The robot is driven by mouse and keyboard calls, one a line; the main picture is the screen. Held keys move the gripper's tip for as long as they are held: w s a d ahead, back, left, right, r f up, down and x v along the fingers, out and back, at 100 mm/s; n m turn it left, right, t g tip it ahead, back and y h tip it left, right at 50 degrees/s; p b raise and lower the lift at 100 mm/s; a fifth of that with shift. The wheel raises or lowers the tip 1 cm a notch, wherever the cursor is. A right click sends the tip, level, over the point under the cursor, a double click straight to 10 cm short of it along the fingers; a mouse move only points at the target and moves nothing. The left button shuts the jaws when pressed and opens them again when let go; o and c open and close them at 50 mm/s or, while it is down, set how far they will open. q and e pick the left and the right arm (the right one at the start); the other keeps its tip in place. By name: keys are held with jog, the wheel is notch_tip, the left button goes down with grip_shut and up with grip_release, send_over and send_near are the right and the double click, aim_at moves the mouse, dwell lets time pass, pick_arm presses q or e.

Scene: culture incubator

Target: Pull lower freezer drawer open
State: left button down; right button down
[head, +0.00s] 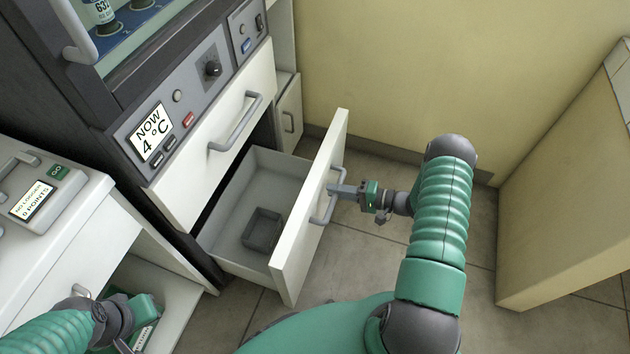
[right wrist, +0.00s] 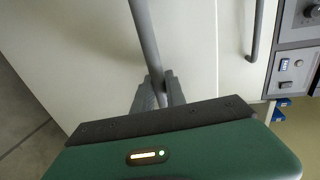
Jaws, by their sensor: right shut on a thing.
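The lower freezer drawer (head: 311,209) is pulled well out of the cabinet in the head view, and its inside shows. A small grey bin (head: 262,229) sits in it. My right gripper (head: 336,190) is shut on the drawer's grey bar handle (head: 322,212). In the right wrist view the fingers (right wrist: 160,92) close around the handle bar (right wrist: 145,40), against the white drawer front (right wrist: 95,60). My left gripper (head: 135,325) is at the lower left, by the white side cabinet; its fingers are not clear.
The upper drawer (head: 222,140) above is shut. A white bench with a data logger (head: 32,204) stands at left. A beige block (head: 560,230) stands at right, with tiled floor (head: 370,255) between.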

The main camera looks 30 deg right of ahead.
jog(key=shift+s+d+f, duration=0.1)
jog(key=shift+s+d, duration=0.35)
jog(key=shift+s, duration=0.25)
jog(key=shift+s+d+f, duration=0.1)
jog(key=shift+s+d, duration=0.3)
jog(key=shift+s, duration=0.3)
jog(key=shift+s+d+f, duration=0.1)
jog(key=shift+s+d, duration=0.35)
jog(key=shift+s, duration=0.25)
jog(key=c, duration=1.4)
grip_release()
jog(key=shift+w, duration=0.1)
jog(key=shift+o, duration=0.2)
jog(key=shift+d+r, duration=0.1)
jog(key=shift+r, duration=0.05)
jog(key=p+v, duration=0.3)
jog(key=v, duration=1.3)
jog(key=shift+s+d, duration=0.25)
jog(key=shift+s, duration=0.05)
